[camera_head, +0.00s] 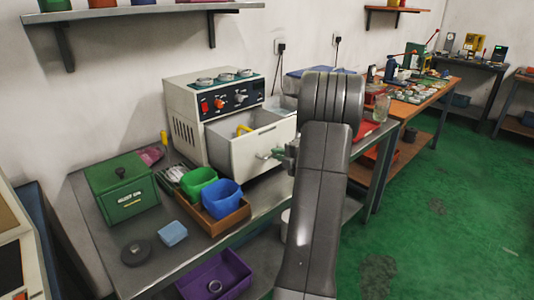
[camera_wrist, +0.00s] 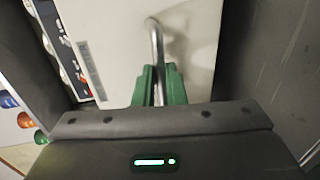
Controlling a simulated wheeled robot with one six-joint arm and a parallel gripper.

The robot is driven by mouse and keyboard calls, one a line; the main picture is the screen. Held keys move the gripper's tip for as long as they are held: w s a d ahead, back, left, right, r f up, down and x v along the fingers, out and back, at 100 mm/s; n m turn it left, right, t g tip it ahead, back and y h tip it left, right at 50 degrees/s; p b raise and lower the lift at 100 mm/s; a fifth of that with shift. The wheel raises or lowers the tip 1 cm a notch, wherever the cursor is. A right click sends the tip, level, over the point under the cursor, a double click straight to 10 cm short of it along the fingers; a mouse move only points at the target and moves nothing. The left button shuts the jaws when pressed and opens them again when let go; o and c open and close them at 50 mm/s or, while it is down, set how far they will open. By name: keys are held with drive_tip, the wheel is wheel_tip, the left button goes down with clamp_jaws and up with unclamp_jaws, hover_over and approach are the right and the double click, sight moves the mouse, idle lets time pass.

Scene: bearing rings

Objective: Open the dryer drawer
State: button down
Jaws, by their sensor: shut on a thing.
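The dryer (camera_head: 184,113) is a beige box with a dark control panel and stands on the grey bench. Its drawer (camera_head: 253,150) is pulled out toward the front right, and its open inside shows with a yellow thing (camera_head: 244,129) in it. My gripper (camera_head: 273,154) is at the drawer front, partly hidden by my arm. In the wrist view my green fingers (camera_wrist: 160,87) are shut on the curved metal drawer handle (camera_wrist: 155,40). The pale drawer front (camera_wrist: 113,52) is just beyond them.
A green box (camera_head: 120,192), a wooden tray (camera_head: 232,220) with a green and a blue bin, a light blue block (camera_head: 172,233) and a dark disc (camera_head: 136,252) are on the bench. A purple bin (camera_head: 213,276) is below. Green floor is open at right.

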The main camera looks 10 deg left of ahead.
drive_tip(key=shift+f+v, duration=0.15)
drive_tip(key=shift+v, duration=0.65)
drive_tip(key=shift+f+v, duration=0.2)
drive_tip(key=shift+v, duration=0.55)
drive_tip(key=c, duration=1.5)
unclamp_jaws()
drive_tip(key=shift+d, duration=0.15)
drive_tip(key=v, duration=1.3)
drive_tip(key=shift+s+d, duration=0.25)
drive_tip(key=shift+s, duration=0.05)
drive_tip(key=x, duration=1.4)
drive_tip(key=shift+a, duration=0.15)
